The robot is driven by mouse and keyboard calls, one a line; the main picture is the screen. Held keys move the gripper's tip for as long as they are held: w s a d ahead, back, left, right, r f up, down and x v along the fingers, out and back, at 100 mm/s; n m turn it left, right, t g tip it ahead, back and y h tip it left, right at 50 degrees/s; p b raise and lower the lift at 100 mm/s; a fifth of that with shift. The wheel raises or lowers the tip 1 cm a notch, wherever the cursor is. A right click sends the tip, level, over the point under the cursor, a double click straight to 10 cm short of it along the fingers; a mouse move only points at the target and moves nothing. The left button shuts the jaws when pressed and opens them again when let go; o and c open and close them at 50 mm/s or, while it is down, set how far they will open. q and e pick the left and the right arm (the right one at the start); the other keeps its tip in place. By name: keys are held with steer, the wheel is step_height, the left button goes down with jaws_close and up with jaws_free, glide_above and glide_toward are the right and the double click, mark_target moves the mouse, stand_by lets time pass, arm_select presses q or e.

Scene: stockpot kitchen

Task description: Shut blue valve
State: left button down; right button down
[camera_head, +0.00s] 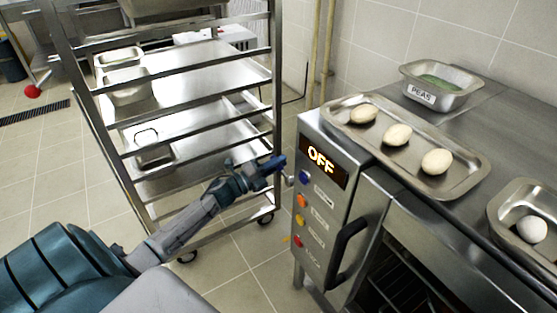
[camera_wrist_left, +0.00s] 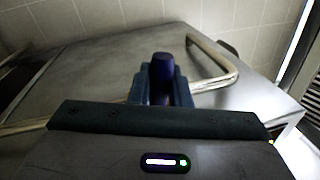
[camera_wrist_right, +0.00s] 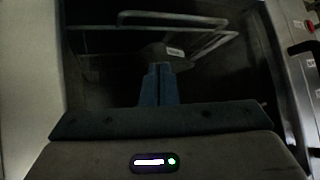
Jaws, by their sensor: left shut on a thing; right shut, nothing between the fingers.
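The blue valve shows in the left wrist view as a dark blue handle (camera_wrist_left: 162,70) standing between my fingers. My left gripper (camera_wrist_left: 162,88) is shut on it. In the head view, my left gripper (camera_head: 272,168) is at the left side of the steel oven, near its front corner; the fingers largely hide the valve there. The oven's display (camera_head: 321,160) reads OFF. My right gripper (camera_wrist_right: 158,84) is shut and empty in the right wrist view, in front of a dark space with metal rails; it does not show in the head view.
A steel rack (camera_head: 196,82) with pans stands left of the oven. The oven front has several coloured buttons and a black handle (camera_head: 346,252). On top are a tray (camera_head: 455,190) with several pale oval pieces and a pan labelled PEAS (camera_head: 421,95).

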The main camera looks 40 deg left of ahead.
arm_select(q)
steer(key=shift+a+f+n+y, duration=0.1)
steer(key=shift+f+n+y, duration=0.3)
steer(key=shift+n, duration=0.3)
steer(key=shift+f+n, duration=0.3)
steer(key=shift+n, duration=0.4)
steer(key=shift+p, duration=0.3)
arm_select(e)
steer(key=shift+w+d+r, duration=0.1)
steer(key=shift+d+r, duration=0.05)
steer(key=shift+r, duration=0.15)
arm_select(q)
steer(key=shift+f, duration=0.1)
arm_select(e)
steer(key=shift+g, duration=0.3)
arm_select(q)
steer(key=c, duration=1.7)
jaws_free()
